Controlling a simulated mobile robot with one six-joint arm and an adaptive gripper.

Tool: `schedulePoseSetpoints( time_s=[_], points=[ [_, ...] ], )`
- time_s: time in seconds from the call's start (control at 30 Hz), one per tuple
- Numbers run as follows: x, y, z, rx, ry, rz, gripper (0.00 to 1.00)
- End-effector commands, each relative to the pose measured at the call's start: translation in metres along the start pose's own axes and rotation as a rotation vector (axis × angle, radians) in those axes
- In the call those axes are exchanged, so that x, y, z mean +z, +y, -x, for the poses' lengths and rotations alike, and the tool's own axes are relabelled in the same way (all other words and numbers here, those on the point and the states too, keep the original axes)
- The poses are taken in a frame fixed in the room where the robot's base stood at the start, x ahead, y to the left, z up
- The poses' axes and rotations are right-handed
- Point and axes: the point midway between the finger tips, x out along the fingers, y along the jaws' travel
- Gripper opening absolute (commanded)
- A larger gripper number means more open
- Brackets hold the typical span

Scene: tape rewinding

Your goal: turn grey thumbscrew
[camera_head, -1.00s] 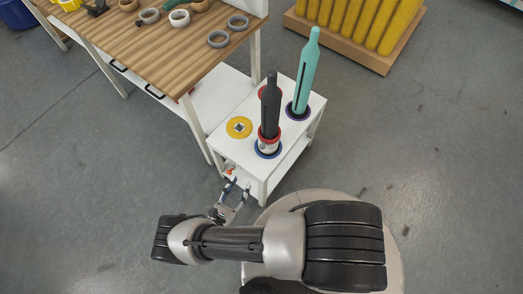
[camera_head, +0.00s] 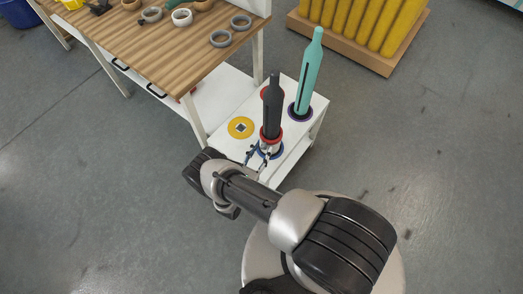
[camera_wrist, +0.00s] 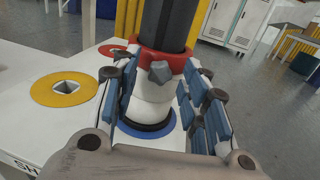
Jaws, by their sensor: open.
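The grey thumbscrew (camera_wrist: 160,73) shows in the wrist view as a small faceted knob on the front of a red collar (camera_wrist: 183,66). The collar sits around a dark grey bottle-shaped post (camera_head: 272,100) above a white base (camera_wrist: 150,100). My gripper (camera_wrist: 160,108) is open, its blue-padded fingers on the left and right of the white base and below the thumbscrew. I cannot tell whether they touch the base. In the head view my gripper (camera_head: 258,155) is at the front of the post's base, and the thumbscrew is too small to make out.
The post stands on a blue ring (camera_wrist: 148,128) on a white side table (camera_head: 222,117). A teal bottle-shaped post (camera_head: 309,75) stands behind right. A yellow disc (camera_head: 240,127) with a square hole lies left. A wooden bench (camera_head: 150,45) with several tape rolls is at upper left.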

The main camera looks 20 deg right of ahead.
Motion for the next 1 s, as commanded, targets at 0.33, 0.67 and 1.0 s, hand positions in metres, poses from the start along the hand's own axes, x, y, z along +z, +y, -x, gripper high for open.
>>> schedulePoseSetpoints(
  time_s=[0.33,0.67,1.0],
  points=[
    [0.0004,0.0000,-0.0069,0.001,-0.001,0.000,0.41],
    [0.0003,0.0001,-0.0067,0.001,-0.001,0.000,0.22],
    [0.0003,0.0000,-0.0067,0.000,-0.001,0.000,0.00]
  ],
)
